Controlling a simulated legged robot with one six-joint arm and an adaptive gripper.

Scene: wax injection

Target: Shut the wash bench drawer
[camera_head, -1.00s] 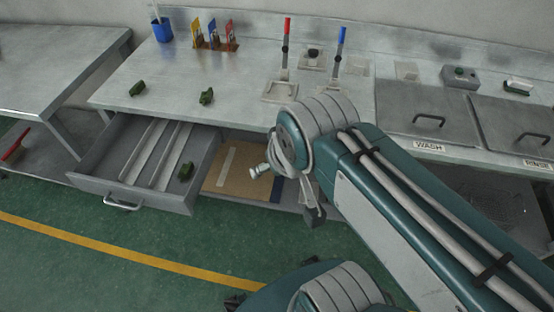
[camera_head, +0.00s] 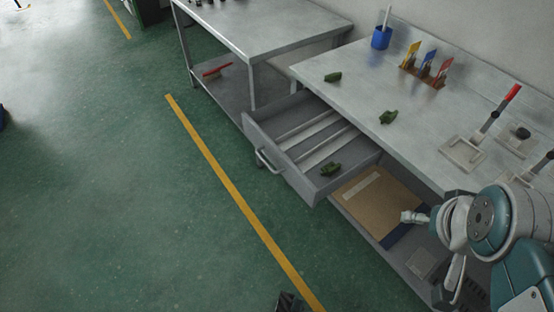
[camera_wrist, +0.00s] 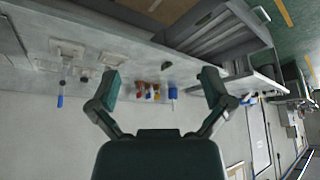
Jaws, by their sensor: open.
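The wash bench drawer (camera_head: 278,160) hangs pulled out from under the bench top in the head view. Its grey front carries a bar handle (camera_head: 266,160). Inside are pale divider strips and a small green part (camera_head: 331,169). In the wrist view the open drawer (camera_wrist: 232,28) shows at the upper right, tilted. My gripper (camera_wrist: 162,82) is open and empty in the wrist view, its two fingers spread apart. It is apart from the drawer and its handle. In the head view my arm is at the lower right, beside the bench, and its fingers are not clear.
Green parts (camera_head: 387,117), a blue cup (camera_head: 381,38) and coloured tools (camera_head: 425,65) stand on the bench top (camera_head: 360,80). A brown board (camera_head: 368,200) lies on the lower shelf. Another table (camera_head: 270,25) stands beyond the drawer. The green floor (camera_head: 130,200) in front is clear.

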